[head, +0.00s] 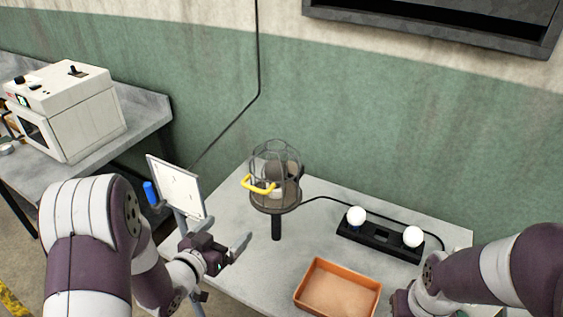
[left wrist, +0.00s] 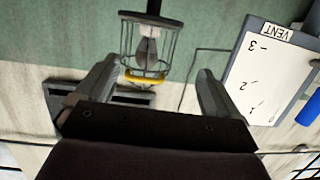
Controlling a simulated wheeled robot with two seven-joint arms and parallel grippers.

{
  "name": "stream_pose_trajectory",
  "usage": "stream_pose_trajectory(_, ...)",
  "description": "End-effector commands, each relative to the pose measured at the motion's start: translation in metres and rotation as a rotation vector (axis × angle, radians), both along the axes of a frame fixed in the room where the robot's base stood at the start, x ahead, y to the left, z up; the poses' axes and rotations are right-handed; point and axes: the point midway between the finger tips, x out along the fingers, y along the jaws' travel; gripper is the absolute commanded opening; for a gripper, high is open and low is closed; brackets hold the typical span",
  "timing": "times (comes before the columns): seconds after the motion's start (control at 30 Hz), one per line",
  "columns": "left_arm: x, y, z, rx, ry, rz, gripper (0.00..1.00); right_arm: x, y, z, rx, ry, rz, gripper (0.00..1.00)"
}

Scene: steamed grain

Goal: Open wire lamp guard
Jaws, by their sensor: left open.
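The wire lamp guard (head: 275,150) is a round dark cage on a short post on the table, with a yellow handle (head: 257,186) on its left side. It appears closed around a bulb, which shows inside it in the left wrist view (left wrist: 147,52). My left gripper (head: 222,240) is open and empty, left of and below the guard, apart from it. In the left wrist view, the guard (left wrist: 126,40) and its yellow handle (left wrist: 145,79) lie beyond and between the open fingers (left wrist: 158,70). My right gripper (head: 398,303) is at the bottom right, mostly cut off.
A white board (head: 176,186) on a stand is close to my left arm. An orange tray (head: 338,290) lies at the table's front. A black holder (head: 378,240) with two white bulbs and a cable is at the right. A white oven-like box (head: 65,115) stands on another table.

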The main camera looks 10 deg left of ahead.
Motion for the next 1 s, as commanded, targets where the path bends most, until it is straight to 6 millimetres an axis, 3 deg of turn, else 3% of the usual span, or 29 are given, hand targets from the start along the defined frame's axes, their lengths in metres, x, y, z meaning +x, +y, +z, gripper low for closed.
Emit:
stream_pose_trajectory(0.1, 0.004, -0.01, 0.035, -0.054, -0.164, -0.048, 0.96, 0.0, 0.0, -0.001, 0.0, 0.001, 0.0, 0.49)
stream_pose_trajectory(0.2, 0.009, -0.013, 0.045, -0.072, -0.203, -0.052, 0.96, 0.0, 0.0, 0.002, 0.0, 0.001, 0.0, 0.49)
stream_pose_trajectory(0.6, 0.093, -0.043, 0.046, -0.071, -0.203, -0.051, 0.96, 0.0, 0.0, 0.024, 0.0, 0.0, 0.0, 0.49)
stream_pose_trajectory(0.8, 0.116, -0.052, 0.045, -0.071, -0.203, -0.05, 0.96, 0.0, 0.0, 0.029, 0.0, 0.0, 0.0, 0.49)
stream_pose_trajectory(1.0, 0.123, -0.054, 0.044, -0.07, -0.201, -0.048, 0.96, 0.0, 0.0, 0.03, 0.0, 0.0, 0.0, 0.49)
